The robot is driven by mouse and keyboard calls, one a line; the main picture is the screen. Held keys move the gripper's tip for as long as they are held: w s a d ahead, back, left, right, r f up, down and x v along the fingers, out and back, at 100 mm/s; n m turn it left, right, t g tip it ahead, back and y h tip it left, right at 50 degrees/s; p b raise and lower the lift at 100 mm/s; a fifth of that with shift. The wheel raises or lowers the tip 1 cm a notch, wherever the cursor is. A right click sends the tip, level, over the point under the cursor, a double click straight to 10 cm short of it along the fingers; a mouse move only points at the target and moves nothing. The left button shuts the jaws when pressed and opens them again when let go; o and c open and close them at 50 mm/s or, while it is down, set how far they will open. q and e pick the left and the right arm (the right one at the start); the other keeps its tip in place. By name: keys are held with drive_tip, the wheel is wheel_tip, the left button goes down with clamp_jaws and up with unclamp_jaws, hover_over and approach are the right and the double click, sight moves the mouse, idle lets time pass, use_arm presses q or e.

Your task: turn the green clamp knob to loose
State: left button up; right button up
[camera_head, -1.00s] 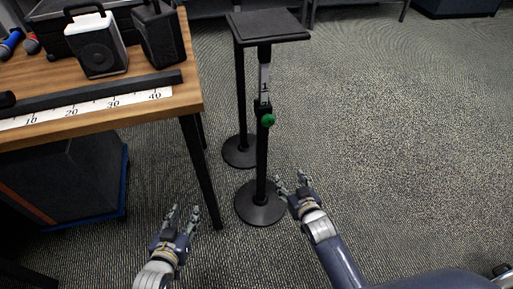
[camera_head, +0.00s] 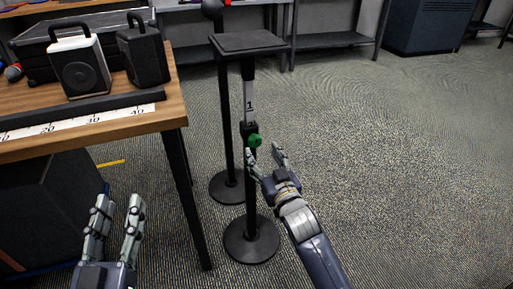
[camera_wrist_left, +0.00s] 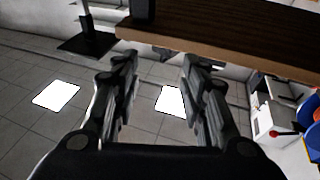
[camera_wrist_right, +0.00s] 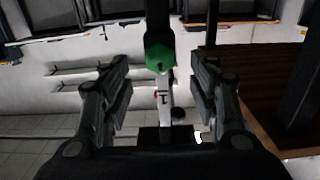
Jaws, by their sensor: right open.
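The green clamp knob (camera_head: 255,141) sits on the black upright post of a speaker stand (camera_head: 250,185), just below a white scale marked 1. In the right wrist view the knob (camera_wrist_right: 160,58) lies ahead, between the fingers in the picture. My right gripper (camera_head: 265,148) is open, with its fingertips close to the knob. I cannot tell whether they touch it, but no finger is closed on it. My left gripper (camera_head: 120,200) is open and empty, low in front of the wooden table, away from the stand.
The wooden table (camera_head: 178,108) on the left carries a white-fronted speaker (camera_head: 80,70), a black speaker (camera_head: 145,55) and a ruler strip (camera_head: 85,122). A second stand post (camera_head: 226,120) rises behind the first. The floor to the right is clear.

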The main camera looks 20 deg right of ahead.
sight(256, 143)
drive_tip(key=w+b, duration=0.1)
drive_tip(key=w, duration=0.4)
use_arm(q)
drive_tip(key=s+r+t+h, duration=0.1)
drive_tip(key=s+r+t, duration=0.2)
drive_tip(key=r, duration=0.4)
drive_tip(key=shift+s+t+h, duration=0.2)
drive_tip(key=shift+t+h, duration=0.1)
drive_tip(key=shift+t, duration=0.4)
use_arm(e)
drive_tip(key=shift+w+a, duration=0.1)
drive_tip(key=shift+w, duration=0.25)
drive_tip(key=shift+c, duration=0.2)
drive_tip(key=c, duration=1.1)
